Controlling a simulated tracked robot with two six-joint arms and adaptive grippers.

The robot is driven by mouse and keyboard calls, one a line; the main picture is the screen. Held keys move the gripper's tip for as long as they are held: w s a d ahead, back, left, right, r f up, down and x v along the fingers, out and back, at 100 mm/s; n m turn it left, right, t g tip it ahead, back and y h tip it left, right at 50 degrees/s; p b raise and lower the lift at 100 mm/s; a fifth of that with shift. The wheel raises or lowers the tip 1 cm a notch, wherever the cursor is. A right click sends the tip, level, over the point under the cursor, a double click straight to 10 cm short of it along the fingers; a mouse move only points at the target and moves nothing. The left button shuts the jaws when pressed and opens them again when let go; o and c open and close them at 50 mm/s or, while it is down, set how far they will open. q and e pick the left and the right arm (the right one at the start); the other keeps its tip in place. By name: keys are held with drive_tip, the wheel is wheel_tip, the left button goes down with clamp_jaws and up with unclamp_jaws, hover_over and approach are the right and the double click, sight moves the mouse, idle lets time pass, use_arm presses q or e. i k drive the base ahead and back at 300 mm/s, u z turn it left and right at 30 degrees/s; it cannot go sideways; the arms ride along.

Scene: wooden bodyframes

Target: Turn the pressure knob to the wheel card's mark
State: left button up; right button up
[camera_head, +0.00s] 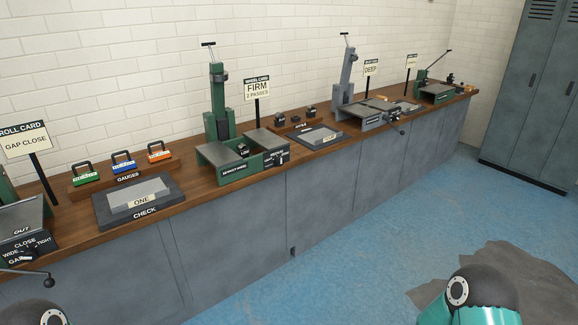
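The wheel card (257,88) stands on a post behind the green wheel machine (216,112) and reads FIRM, 2 PASSES. The machine has a tall green column with a T-handle on top and a low bed on the bench. A dark pressure panel (276,159) with small white lettering sits on the front right of the bed. The knob there is too small for me to read where it points. Neither gripper is in view; only parts of my arms show at the bottom left and bottom right corners.
A long wooden bench (76,243) on grey cabinets runs along the white brick wall. A grey check tray (108,218) and coloured gauges (123,162) stand left of the wheel machine. A roll station (28,232) is at far left.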

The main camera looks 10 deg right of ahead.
sight(278, 161)
drive_tip(key=u, duration=1)
drive_tip(key=i, duration=0.15)
drive_tip(key=z, duration=2.7)
drive_tip(key=i, duration=2)
drive_tip(key=z, duration=1)
drive_tip(key=i, duration=0.25)
drive_tip(key=u, duration=3.75)
drive_tip(key=i, duration=0.3)
drive_tip(key=u, duration=0.8)
